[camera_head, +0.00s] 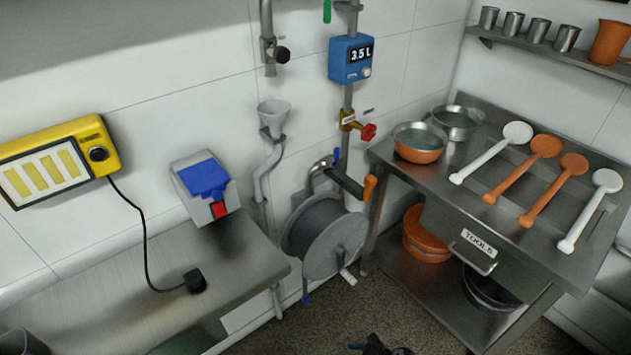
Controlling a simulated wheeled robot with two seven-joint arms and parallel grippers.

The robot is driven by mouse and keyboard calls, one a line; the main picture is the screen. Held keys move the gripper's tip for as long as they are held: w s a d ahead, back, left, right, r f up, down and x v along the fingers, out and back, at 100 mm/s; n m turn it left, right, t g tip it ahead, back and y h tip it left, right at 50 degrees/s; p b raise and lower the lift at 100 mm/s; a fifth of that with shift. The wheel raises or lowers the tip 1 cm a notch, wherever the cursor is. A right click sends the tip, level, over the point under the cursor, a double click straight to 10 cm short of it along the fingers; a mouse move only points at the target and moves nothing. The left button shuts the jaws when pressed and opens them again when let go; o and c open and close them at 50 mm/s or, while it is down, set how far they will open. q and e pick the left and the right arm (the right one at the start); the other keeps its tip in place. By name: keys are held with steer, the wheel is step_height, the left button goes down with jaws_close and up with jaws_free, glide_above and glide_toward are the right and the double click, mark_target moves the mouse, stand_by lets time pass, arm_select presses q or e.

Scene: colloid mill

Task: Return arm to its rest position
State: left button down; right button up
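No arm of mine shows at length in the head view. A small dark piece, which looks like the tip of my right gripper (380,347), shows at the bottom edge over the speckled floor. Most of it is cut off by the frame, so whether its fingers are open or shut cannot be told. It appears apart from the tables, and I see nothing held in it. My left gripper is not in view.
A steel table (130,270) with a black plug (194,280) stands left. A hose reel (326,240) is at centre. A steel workbench (480,205) with ladles and bowls stands right, above a TOOLS drawer (470,235). Floor (400,310) between them is clear.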

steer(key=s+d+r+n+g+h, duration=0.1)
steer(key=s+n+h, duration=0.3)
steer(key=s+n, duration=0.6)
steer(key=s+d+r+n+g+h, duration=0.1)
steer(key=s+d+n+g+h, duration=0.1)
steer(key=s+n, duration=0.8)
steer(key=d+n+h, duration=0.1)
steer(key=n+h, duration=0.1)
steer(key=n, duration=0.4)
steer(key=shift+d+h, duration=0.4)
